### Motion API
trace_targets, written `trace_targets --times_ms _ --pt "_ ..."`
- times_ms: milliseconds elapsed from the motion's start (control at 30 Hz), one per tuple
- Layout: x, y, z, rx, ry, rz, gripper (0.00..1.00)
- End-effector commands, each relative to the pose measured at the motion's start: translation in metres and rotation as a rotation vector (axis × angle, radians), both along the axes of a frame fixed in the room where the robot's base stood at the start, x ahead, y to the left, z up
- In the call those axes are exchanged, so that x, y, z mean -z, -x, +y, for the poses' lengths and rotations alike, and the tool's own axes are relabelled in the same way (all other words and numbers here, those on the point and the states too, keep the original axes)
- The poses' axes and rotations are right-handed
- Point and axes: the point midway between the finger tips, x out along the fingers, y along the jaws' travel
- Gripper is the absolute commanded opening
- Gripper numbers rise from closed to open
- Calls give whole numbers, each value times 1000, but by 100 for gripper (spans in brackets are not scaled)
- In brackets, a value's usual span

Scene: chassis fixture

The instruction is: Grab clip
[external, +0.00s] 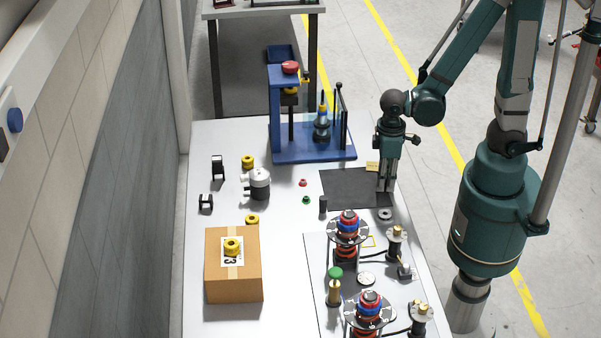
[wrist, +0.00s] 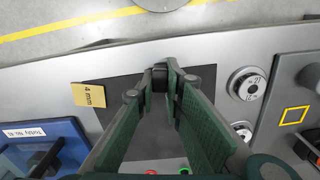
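My gripper (external: 386,190) points straight down over the dark mat (external: 345,187), near its right side. In the wrist view, my gripper's two green-padded fingers (wrist: 160,82) narrow towards the tips. A small black piece (wrist: 160,72), which may be the clip, fills the gap between the tips. Whether the fingers press on it is not clear. In the external view the fingers hide this spot. Two black bracket-like pieces, one farther back (external: 217,167) and one nearer (external: 206,202), stand at the table's left, well away from my gripper.
A blue press stand (external: 315,155) stands behind the mat. A yellow "4 mm" label (wrist: 88,95) lies at the mat's edge. Round metal parts (wrist: 246,84) lie beside the mat. A fixture plate (external: 320,265) with red-and-blue assemblies lies in front. A cardboard box (external: 233,280) is at left.

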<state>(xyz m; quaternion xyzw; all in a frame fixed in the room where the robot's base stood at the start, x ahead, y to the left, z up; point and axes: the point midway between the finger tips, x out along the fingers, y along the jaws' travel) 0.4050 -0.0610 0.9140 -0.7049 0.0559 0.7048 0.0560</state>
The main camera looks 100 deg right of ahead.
Motion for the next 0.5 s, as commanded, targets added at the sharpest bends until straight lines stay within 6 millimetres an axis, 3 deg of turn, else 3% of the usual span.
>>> trace_targets --times_ms 500 --pt "-4 0 0 0 0 0 6"
